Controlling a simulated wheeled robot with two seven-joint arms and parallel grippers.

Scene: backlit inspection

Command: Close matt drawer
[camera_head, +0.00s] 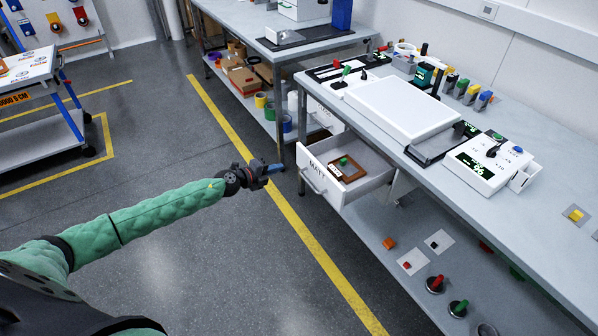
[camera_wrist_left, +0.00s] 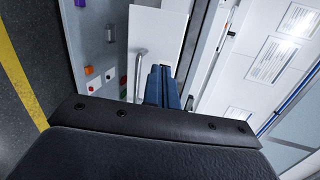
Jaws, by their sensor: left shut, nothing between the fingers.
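The matt drawer (camera_head: 318,189), white with "MATT" lettered on its front, is pulled out under the workbench. My right gripper is not in view.
The workbench (camera_head: 450,187) carries a white light panel (camera_head: 402,107) and small devices. Its lower shelf (camera_head: 385,222) holds several small parts below the drawer. Another bench (camera_head: 262,42) stands behind. The grey floor left of the drawer is clear, with a yellow line (camera_head: 300,225).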

